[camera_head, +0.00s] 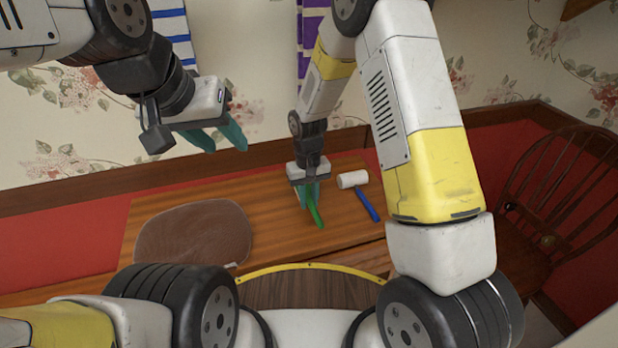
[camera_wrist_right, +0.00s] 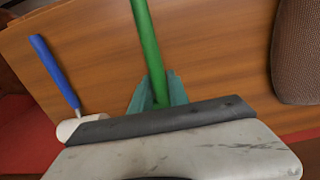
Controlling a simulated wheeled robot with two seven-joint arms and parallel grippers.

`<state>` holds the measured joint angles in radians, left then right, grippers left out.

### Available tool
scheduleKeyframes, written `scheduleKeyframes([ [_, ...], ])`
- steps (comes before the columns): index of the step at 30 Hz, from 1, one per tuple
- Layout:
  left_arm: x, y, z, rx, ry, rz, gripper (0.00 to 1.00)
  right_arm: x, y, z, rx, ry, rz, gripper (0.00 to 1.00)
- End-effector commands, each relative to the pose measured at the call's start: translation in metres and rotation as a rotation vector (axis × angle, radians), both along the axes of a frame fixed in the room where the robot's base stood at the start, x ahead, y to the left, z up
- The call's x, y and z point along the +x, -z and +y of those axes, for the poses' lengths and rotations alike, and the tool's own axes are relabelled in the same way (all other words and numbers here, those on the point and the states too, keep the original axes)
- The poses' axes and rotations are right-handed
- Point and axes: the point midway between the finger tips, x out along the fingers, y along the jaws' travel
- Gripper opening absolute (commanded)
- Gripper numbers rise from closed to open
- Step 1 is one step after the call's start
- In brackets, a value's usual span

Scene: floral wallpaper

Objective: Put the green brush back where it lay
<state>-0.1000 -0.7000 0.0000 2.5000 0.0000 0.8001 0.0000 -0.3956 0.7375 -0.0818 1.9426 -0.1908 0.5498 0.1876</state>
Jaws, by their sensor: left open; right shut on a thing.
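The green brush (camera_head: 315,210) is between the fingers of my right gripper (camera_head: 308,196), over the wooden table (camera_head: 280,215). Its long green handle (camera_wrist_right: 146,40) runs up from the fingers in the right wrist view, where my right gripper (camera_wrist_right: 158,92) is shut on it. The brush's other end is hidden by the gripper. I cannot tell whether the brush touches the table. My left gripper (camera_head: 226,138) is open and empty, raised in front of the wall at the upper left, away from the brush.
A mallet with a white head (camera_head: 352,179) and blue handle (camera_head: 368,204) lies right of the brush. A brown rounded mat (camera_head: 195,235) covers the table's left part. The table between mat and brush is bare. A wooden chair (camera_head: 560,190) stands at the right.

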Motion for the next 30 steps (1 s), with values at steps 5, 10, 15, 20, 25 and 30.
scheduleKeyframes([
  [5, 0.0, 0.0, 0.0, 0.0, 0.0, 0.0, 0.43, 0.0, 0.0, 0.0, 0.0, 0.0, -0.001, 0.0],
  [10, 0.0, 0.0, 0.0, 0.0, 0.0, 0.0, 0.43, 0.0, 0.0, 0.0, 0.0, 0.0, -0.001, 0.0],
  [15, 0.0, 0.0, 0.0, 0.0, 0.0, 0.0, 0.43, 0.0, 0.002, 0.0, 0.0, 0.0, 0.0, 0.0],
  [20, 0.0, 0.0, 0.0, 0.0, 0.0, 0.0, 0.43, 0.0, 0.006, 0.0, 0.0, 0.0, 0.0, 0.0],
  [25, 0.0, 0.0, 0.0, 0.0, 0.0, 0.0, 0.43, 0.0, 0.009, 0.0, 0.0, 0.0, 0.0, 0.0],
  [30, 0.0, 0.0, 0.0, 0.0, 0.0, 0.0, 0.43, 0.0, 0.01, 0.0, 0.0, 0.0, -0.001, 0.36],
])
